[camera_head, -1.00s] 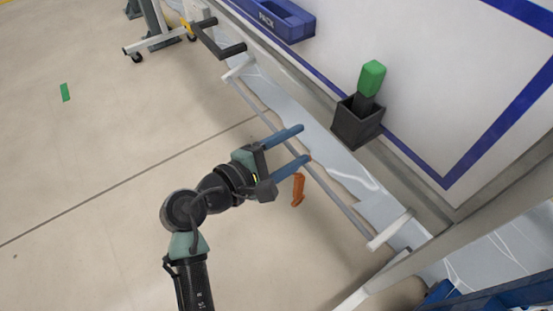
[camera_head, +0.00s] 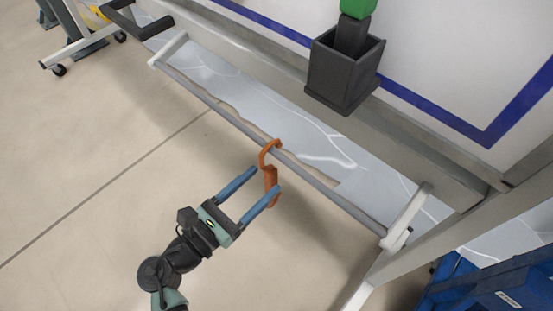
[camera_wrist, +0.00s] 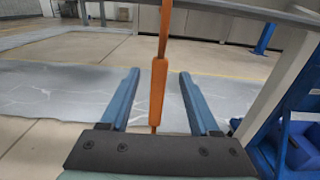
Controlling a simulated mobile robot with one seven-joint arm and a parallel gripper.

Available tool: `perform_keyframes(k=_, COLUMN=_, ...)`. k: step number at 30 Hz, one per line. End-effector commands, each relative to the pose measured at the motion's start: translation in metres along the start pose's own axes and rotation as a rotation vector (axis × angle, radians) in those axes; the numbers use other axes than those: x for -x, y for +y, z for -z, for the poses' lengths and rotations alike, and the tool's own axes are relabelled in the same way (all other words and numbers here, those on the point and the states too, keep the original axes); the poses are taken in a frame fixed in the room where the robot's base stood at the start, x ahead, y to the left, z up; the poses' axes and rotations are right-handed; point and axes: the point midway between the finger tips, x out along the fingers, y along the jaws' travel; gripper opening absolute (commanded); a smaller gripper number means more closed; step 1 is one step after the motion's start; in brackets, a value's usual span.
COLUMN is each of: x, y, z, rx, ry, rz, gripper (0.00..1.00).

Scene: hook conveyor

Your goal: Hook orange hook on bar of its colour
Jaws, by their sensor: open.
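The orange hook (camera_head: 271,183) hangs upright from a long grey bar (camera_head: 325,188), its curved top over the bar near mid-length. The bar looks grey here, not orange. My gripper (camera_head: 263,179) is open, its two blue fingers apart near the hook's lower shank. In the wrist view the orange hook (camera_wrist: 158,85) stands between the spread fingers, with visible gaps on both sides. The grey bar (camera_wrist: 240,10) crosses the top of that view; the hook's curved top is cut off there.
A dark box (camera_head: 344,70) holding a green-topped item (camera_head: 358,8) stands on the ledge behind the bar. White brackets hold the bar's ends (camera_head: 168,50). A blue crate (camera_head: 490,285) is at lower right.

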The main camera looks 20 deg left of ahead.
Motion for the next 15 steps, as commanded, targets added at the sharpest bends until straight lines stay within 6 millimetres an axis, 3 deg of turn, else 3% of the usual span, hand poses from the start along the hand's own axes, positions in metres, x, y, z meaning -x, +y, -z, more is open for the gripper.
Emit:
perform_keyframes(k=6, x=-0.042, y=0.000, z=0.003, rx=-0.004, ry=0.000, rz=0.002, gripper=0.62)
perform_keyframes(k=15, x=-0.068, y=0.000, z=0.001, rx=-0.003, ry=0.001, rz=0.000, gripper=0.62)
